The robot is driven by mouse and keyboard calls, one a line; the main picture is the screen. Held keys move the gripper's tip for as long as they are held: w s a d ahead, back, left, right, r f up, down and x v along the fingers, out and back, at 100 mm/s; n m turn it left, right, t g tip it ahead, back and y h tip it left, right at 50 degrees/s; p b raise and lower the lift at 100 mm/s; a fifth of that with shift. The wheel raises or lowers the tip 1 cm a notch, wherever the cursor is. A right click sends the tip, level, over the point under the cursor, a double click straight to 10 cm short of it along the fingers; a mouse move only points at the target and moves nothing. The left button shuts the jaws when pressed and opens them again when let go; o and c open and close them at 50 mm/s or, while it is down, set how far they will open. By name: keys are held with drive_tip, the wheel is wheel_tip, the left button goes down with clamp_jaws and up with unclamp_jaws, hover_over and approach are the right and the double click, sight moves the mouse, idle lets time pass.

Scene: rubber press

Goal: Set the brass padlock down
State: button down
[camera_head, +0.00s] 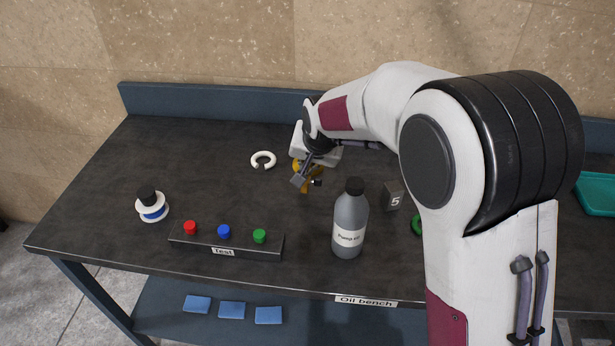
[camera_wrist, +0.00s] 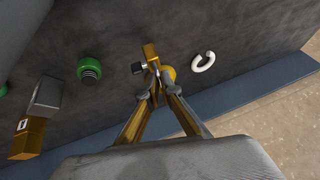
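The brass padlock (camera_head: 306,188) is at the fingertips of my gripper (camera_head: 301,180), over the middle of the bench in the head view. In the wrist view my gripper (camera_wrist: 154,73) has its fingers drawn together on the brass padlock (camera_wrist: 150,50), which juts out past the tips. A small dark grey piece sticks out to its left. The fingers hide part of the padlock. I cannot tell whether it touches the bench top (camera_head: 120,205).
A yellow round thing (camera_wrist: 168,74) is close beside the fingertips. A white open ring (camera_head: 263,160) lies to the left. A button box (camera_head: 205,245) and white-blue spool (camera_head: 152,208) are front left.

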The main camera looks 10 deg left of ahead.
drive_tip(key=shift+f, duration=1.85)
drive_tip(key=c, duration=2.3)
unclamp_jaws()
drive_tip(key=shift+f, duration=0.15)
drive_tip(key=shift+v, duration=6.15)
